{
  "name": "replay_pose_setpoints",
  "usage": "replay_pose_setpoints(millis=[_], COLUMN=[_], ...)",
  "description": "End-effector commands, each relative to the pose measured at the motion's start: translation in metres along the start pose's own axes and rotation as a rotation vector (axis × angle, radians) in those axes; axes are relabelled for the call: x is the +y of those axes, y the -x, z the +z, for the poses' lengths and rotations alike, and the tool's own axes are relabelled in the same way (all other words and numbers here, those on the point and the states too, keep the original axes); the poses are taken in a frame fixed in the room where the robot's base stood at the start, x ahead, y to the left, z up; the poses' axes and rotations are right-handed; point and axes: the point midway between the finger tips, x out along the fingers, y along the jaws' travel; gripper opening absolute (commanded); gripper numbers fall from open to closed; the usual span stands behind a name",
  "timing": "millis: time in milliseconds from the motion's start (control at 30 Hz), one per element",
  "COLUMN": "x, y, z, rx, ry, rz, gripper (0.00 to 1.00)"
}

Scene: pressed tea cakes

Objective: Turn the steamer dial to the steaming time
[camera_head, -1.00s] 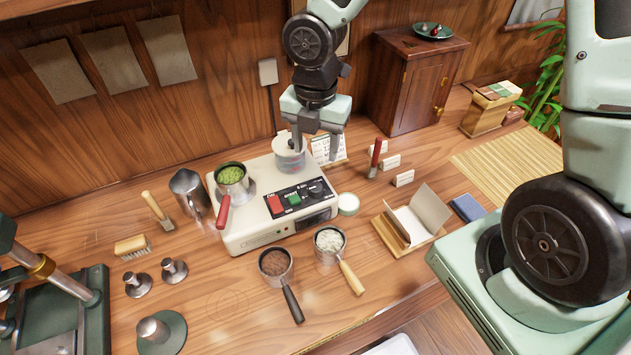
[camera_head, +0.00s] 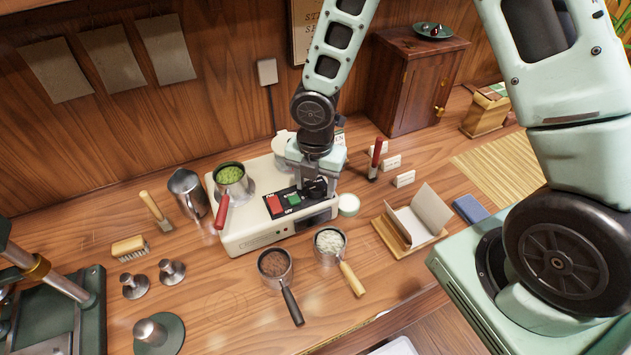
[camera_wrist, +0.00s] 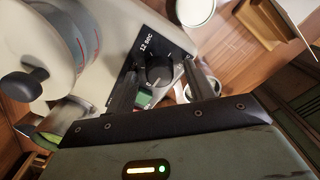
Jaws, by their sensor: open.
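The cream steamer (camera_head: 262,238) stands on the wooden counter, with a black panel holding a red button (camera_head: 274,203) and a green button (camera_head: 293,199). My gripper (camera_head: 315,190) is over the right end of this panel, pointing down. In the wrist view the black dial (camera_wrist: 158,72) sits between my open fingers (camera_wrist: 160,88), with "12 sec" printed on the panel beside it. I cannot tell whether a finger touches the dial. The dial is mostly hidden behind my gripper in the head view.
A pot of green leaves (camera_head: 231,175) with a red handle sits on the steamer's left. A lidded white pot (camera_head: 284,152) stands behind my gripper. Two handled cups, one brown-filled (camera_head: 275,264) and one white-filled (camera_head: 329,242), stand in front. A round white container (camera_head: 348,205) is close on the right.

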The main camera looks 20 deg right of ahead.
Motion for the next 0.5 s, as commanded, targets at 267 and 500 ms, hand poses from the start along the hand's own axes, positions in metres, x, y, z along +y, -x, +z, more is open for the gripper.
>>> replay_pose_setpoints(millis=[267,500], x=[-0.0001,-0.0001], y=[0.0003,0.0003], z=[0.0000,0.0000], rx=[0.000,0.000], ry=[0.000,-0.030], rz=[0.000,0.000], gripper=[0.09,0.09])
